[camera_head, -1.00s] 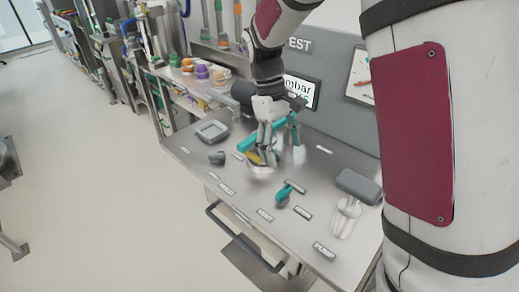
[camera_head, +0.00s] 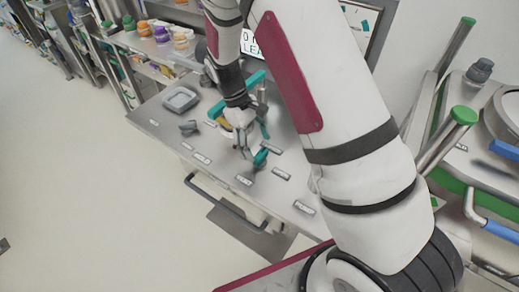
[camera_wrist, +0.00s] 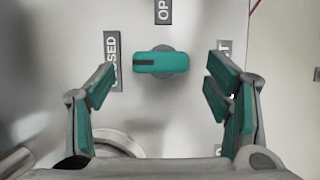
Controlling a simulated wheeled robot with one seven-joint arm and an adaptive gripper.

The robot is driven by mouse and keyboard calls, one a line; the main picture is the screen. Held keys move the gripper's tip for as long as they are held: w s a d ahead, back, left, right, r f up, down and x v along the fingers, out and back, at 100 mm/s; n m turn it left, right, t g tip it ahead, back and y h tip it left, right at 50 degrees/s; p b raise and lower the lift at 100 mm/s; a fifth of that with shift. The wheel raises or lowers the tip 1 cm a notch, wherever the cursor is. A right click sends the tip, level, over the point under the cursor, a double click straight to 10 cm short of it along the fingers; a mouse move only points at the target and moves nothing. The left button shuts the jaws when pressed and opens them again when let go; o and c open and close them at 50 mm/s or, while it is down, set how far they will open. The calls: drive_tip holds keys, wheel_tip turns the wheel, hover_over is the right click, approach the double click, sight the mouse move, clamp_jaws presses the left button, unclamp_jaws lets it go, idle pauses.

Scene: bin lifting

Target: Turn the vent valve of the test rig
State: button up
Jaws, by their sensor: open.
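The vent valve's teal handle (camera_head: 261,157) is on the steel bench top of the test rig (camera_head: 160,122), by a label that seems to read VENT (camera_head: 244,180). In the wrist view the handle (camera_wrist: 160,62) lies crosswise. Its dark-marked end points left at the CLOSED label (camera_wrist: 113,62); a partly cut-off OPEN label (camera_wrist: 163,10) is above. My gripper (camera_wrist: 162,84) is open with teal pads, one finger on each side of the handle's line, and nothing is between them. I see no contact. In the head view my gripper (camera_head: 254,146) is just above the handle.
A grey tray (camera_head: 181,98) and a small dark knob (camera_head: 188,128) are left on the bench. A round metal rim (camera_wrist: 118,143) is near my left finger. A bar handle (camera_head: 225,205) runs along the bench front. My arm hides the bench's right part.

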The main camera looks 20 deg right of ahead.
sight(260, 157)
drive_tip(key=shift+x, duration=1.45)
drive_tip(key=c, duration=1.1)
drive_tip(key=shift+c, duration=0.2)
